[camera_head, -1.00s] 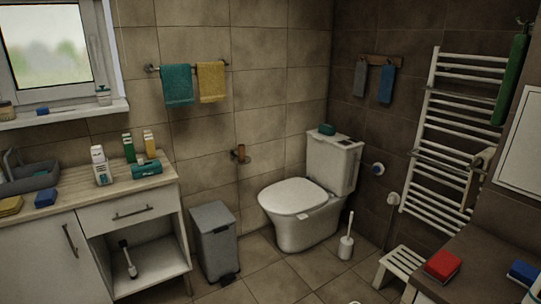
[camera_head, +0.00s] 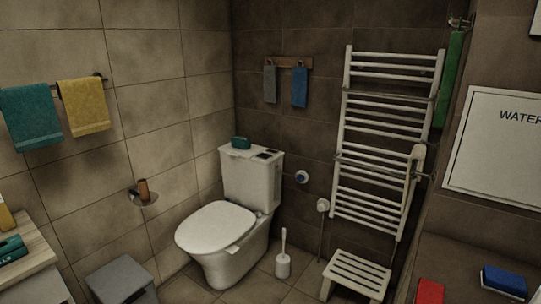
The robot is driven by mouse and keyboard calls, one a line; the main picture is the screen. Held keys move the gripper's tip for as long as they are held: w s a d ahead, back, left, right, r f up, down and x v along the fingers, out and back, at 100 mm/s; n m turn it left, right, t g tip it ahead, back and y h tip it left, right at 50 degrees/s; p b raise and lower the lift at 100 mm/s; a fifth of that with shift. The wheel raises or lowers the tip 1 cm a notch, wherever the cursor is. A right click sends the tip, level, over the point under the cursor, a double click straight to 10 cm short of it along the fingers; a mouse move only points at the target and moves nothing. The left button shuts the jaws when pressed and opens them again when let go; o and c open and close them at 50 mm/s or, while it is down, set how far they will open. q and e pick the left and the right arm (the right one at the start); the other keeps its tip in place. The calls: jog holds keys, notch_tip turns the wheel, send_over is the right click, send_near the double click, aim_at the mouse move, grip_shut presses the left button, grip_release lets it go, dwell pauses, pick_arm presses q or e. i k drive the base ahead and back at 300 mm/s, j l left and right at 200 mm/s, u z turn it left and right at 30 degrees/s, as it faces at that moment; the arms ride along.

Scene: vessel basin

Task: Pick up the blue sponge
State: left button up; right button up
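A blue block-shaped thing (camera_head: 504,281), which looks like a sponge or brush, lies on the brown counter at the lower right. A red one (camera_head: 430,291) lies to its left, cut by the lower edge. I cannot tell for sure whether the blue one is a sponge. Neither of my grippers shows in the head view.
The brown counter (camera_head: 455,262) fills the lower right below a white wall panel (camera_head: 497,151). A white step stool (camera_head: 357,274) stands left of it, near the toilet (camera_head: 222,228) and toilet brush (camera_head: 283,262). A grey bin (camera_head: 121,281) stands at lower left.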

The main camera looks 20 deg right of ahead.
aim_at(508, 284)
jog(key=i+j+z, duration=0.2)
jog(key=z, duration=0.3)
jog(key=i+j+z, duration=0.25)
jog(key=z, duration=0.2)
jog(key=j, duration=0.1)
